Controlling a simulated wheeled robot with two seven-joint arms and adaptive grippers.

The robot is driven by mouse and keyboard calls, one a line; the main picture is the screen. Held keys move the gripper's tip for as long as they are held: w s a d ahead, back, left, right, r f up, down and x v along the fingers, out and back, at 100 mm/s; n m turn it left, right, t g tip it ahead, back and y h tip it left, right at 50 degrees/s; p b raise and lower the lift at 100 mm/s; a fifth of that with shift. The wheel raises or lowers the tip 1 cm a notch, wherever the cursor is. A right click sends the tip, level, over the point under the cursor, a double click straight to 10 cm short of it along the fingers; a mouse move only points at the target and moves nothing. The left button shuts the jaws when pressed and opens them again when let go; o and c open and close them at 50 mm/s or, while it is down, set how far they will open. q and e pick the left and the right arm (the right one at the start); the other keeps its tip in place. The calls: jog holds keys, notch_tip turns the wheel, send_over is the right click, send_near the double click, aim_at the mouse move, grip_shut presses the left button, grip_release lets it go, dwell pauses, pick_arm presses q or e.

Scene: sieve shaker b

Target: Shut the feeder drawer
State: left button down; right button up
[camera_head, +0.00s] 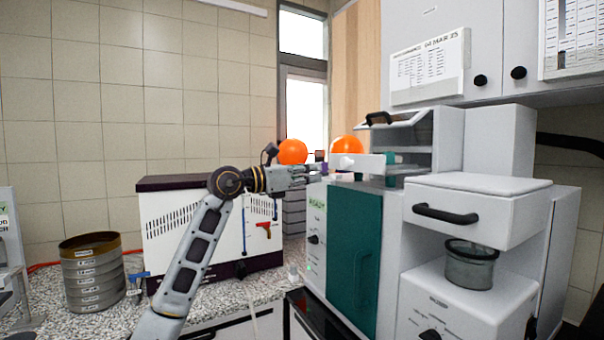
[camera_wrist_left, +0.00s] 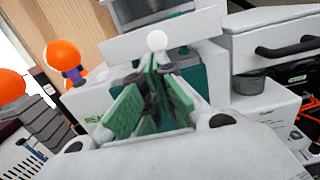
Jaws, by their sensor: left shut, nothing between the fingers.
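The feeder drawer (camera_head: 372,164) is a white panel with a round white knob, on top of the white and teal machine (camera_head: 353,255). Its front stands out from the open-topped housing behind it. In the left wrist view the drawer front (camera_wrist_left: 195,27) spans the top middle, with its knob just beyond my fingertips. My left gripper (camera_head: 314,171) is shut and empty, level with the drawer and just left of the knob. Its green-padded fingers (camera_wrist_left: 158,72) point at the knob. I cannot tell whether they touch it. My right gripper is not in view.
A white box (camera_head: 180,235) and stacked sieves (camera_head: 92,275) are left. A raised lid with a black handle (camera_head: 392,119) is above the drawer.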

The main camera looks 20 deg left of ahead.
pick_arm(q)
jog(key=p+x, duration=0.1)
jog(key=x, duration=0.6)
jog(key=shift+p, duration=0.35)
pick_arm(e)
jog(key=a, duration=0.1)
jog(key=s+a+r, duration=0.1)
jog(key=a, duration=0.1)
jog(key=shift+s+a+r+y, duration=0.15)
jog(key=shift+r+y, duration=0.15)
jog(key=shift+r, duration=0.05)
pick_arm(q)
jog(key=shift+w+d, duration=0.1)
jog(key=shift+d, duration=0.05)
